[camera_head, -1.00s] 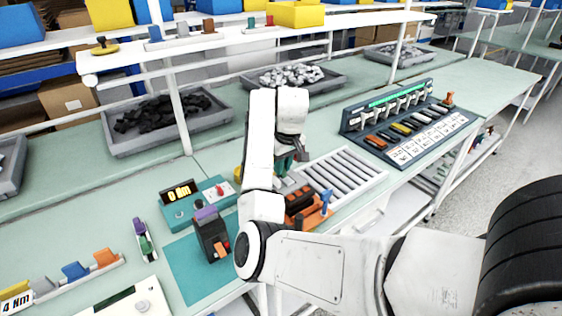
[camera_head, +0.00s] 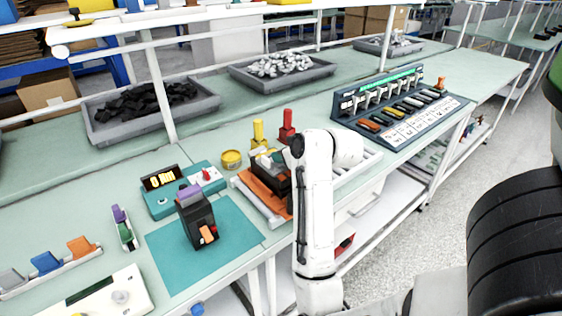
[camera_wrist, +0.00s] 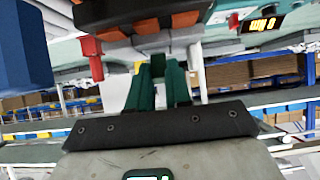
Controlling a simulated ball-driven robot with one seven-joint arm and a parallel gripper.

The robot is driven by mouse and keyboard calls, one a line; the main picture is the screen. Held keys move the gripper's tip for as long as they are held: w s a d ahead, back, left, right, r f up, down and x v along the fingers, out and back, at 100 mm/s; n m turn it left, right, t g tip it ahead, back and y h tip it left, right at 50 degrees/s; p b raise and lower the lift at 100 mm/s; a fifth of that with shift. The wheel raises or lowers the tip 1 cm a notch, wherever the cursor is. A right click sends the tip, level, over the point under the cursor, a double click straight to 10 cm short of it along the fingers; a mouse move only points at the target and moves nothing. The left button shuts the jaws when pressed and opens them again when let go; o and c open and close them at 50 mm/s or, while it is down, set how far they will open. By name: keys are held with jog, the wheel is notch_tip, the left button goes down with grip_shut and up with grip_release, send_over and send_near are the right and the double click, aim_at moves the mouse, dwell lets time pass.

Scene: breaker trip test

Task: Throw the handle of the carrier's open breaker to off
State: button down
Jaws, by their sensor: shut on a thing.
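The orange carrier (camera_head: 262,193), bearing dark breakers (camera_head: 276,186), stands right of the teal mat, partly behind my arm. My gripper (camera_head: 265,158) is over the carrier. In the wrist view my gripper's green fingers (camera_wrist: 160,68) are shut at the underside of the picture's orange, grey and black carrier parts (camera_wrist: 150,24). The gripped part, on the carrier's breaker, is mostly hidden by the fingertips. I cannot tell the handle's position. Another black breaker (camera_head: 197,220) with a purple top stands upright on the teal mat (camera_head: 238,224), apart from my gripper.
A teal meter (camera_head: 160,180) with a lit display stands behind the mat. A yellow post (camera_head: 258,132), a red post (camera_head: 287,126) and a yellow round tin (camera_head: 231,159) stand near the carrier. A breaker panel (camera_head: 400,112) is at right. The table's front edge is close.

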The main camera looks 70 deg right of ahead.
jog(key=shift+s+a+f+t+b, duration=0.15)
jog(key=shift+t+b, duration=0.15)
jog(key=shift+b, duration=0.2)
jog(key=c, duration=1)
grip_release()
jog(key=shift+h, duration=0.3)
jog(key=shift+c, duration=0.2)
jog(key=p+v, duration=0.5)
jog(key=v, duration=0.5)
jog(key=shift+s, duration=0.25)
jog(key=shift+a, duration=0.1)
